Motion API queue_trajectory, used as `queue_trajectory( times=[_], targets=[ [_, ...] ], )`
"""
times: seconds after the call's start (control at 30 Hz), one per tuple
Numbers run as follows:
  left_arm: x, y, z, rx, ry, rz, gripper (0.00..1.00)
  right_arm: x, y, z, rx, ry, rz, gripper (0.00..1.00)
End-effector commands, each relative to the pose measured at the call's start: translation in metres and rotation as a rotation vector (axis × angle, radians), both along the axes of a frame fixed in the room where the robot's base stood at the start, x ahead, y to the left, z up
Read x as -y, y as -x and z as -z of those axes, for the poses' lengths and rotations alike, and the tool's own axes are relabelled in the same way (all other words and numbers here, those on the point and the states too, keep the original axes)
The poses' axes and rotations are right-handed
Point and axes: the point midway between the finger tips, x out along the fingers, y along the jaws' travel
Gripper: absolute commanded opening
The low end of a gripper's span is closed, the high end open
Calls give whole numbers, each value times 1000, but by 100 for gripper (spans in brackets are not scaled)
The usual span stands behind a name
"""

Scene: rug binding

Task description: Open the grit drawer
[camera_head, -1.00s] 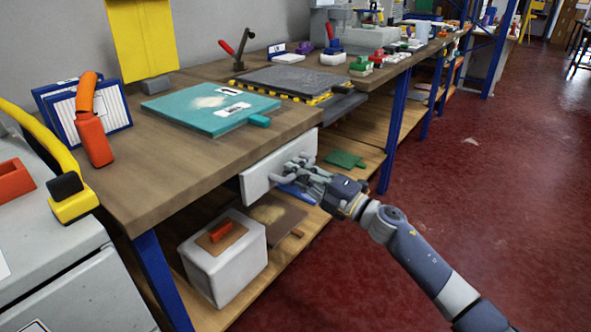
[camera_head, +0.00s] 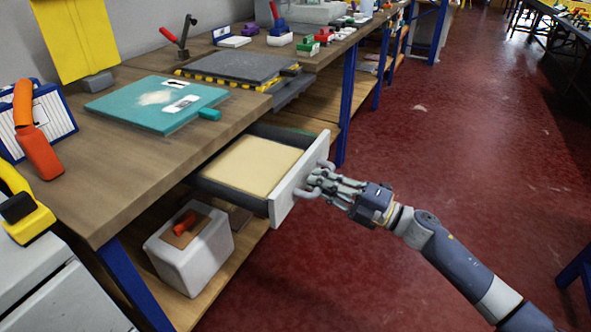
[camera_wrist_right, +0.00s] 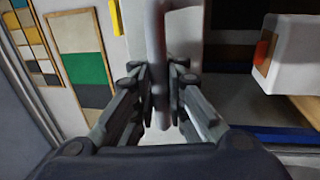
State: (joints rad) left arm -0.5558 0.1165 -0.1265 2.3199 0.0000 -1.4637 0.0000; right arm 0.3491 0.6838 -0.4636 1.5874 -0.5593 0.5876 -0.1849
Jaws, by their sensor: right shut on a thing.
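The grit drawer (camera_head: 291,190) stands pulled out from under the wooden bench in the head view. It has a white front, dark grey sides and a flat layer of pale tan grit (camera_head: 250,164) inside. My right gripper (camera_head: 318,184) is at the drawer's outer face, shut on the grey bar handle. In the right wrist view the handle (camera_wrist_right: 157,60) runs upright between the two fingers (camera_wrist_right: 160,105). My left gripper is in neither view.
A teal board (camera_head: 150,104) and a dark grey slab (camera_head: 238,67) lie on the bench top (camera_head: 130,165). A white bin (camera_head: 190,255) sits on the lower shelf below the drawer. Open red floor (camera_head: 420,150) lies to the right.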

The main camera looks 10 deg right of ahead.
Motion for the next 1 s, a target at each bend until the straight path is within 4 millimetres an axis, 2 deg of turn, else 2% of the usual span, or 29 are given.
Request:
queue_trajectory(
  times=[0.23, 0.63, 0.67, 0.73, 0.77, 1.0],
  targets=[
    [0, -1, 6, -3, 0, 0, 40, 18, 14, 3, -4, 4, -1, 0],
    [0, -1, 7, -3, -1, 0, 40, 20, 16, 4, -4, 4, -1, 0],
    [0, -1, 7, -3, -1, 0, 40, 20, 16, 4, -4, 4, -1, 14],
    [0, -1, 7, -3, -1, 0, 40, 20, 16, 4, -4, 3, 0, 30],
    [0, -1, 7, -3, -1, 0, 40, 20, 16, 3, -3, 3, 0, 33],
    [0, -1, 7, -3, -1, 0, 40, 20, 15, 2, -1, 0, 0, 33]
  ],
)
